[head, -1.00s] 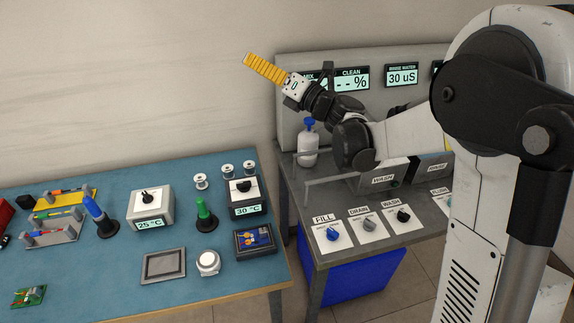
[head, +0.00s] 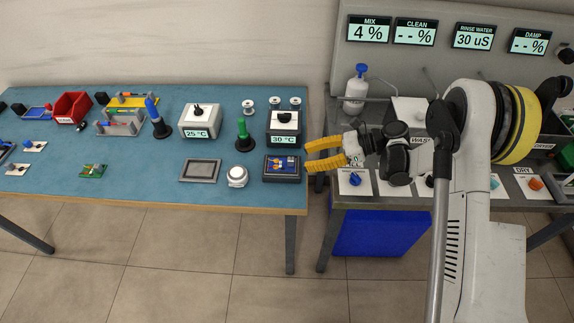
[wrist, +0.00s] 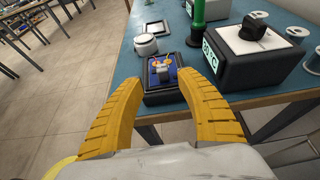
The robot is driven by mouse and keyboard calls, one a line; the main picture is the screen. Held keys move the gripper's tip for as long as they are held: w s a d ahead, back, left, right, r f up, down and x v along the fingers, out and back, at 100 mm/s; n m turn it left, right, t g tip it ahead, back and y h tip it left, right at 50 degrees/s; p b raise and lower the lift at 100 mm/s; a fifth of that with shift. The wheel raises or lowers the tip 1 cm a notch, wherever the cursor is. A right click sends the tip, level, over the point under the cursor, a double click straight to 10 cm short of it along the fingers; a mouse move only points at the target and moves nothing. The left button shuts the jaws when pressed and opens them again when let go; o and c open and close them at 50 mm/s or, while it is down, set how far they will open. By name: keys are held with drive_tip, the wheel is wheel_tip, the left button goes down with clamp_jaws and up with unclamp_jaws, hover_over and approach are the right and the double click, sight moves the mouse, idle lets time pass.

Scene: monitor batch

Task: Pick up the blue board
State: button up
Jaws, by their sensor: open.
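The blue board (head: 283,166) carries orange-yellow parts and lies in a dark, shallow tray-like holder (head: 270,179) at the front right corner of the blue table. In the wrist view the blue board (wrist: 158,79) shows between and beyond my fingertips. My gripper (head: 308,157) has yellow ribbed fingers spread apart and is empty. It is just right of the board, by the table's right edge. In the wrist view my gripper (wrist: 163,82) points towards the holder, and the fingers do not touch the board.
A white round pot (head: 238,176), a grey frame (head: 200,171), a green spool post (head: 243,136) and the 30 °C station (head: 284,127) stand close to the holder. A green board (head: 92,171) lies further left. The washing bench (head: 345,203) is on the right.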

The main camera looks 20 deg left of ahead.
sight(293, 159)
drive_tip(key=b+x, duration=0.2)
drive_tip(key=x, duration=0.3)
drive_tip(key=shift+w+a, duration=0.1)
drive_tip(key=shift+a, duration=0.15)
clamp_jaws()
